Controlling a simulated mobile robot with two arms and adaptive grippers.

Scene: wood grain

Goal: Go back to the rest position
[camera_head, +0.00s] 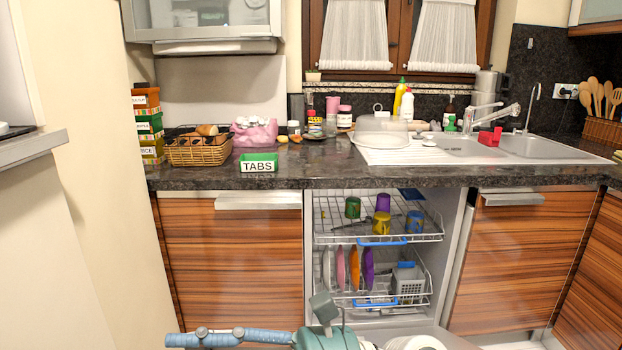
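No gripper fingers show in the head view. Parts of my own arms, pale blue and teal-grey, show at the bottom edge in front of the lower cabinets. I cannot see whether either hand holds anything.
An open dishwasher has an upper rack (335,239) with several coloured cups and a lower rack (338,299) with plates and a grey basket (408,282). The dark countertop (310,178) holds a green TABS box (259,164), a wicker basket (199,153) and a sink (545,146). A pale wall stands left.

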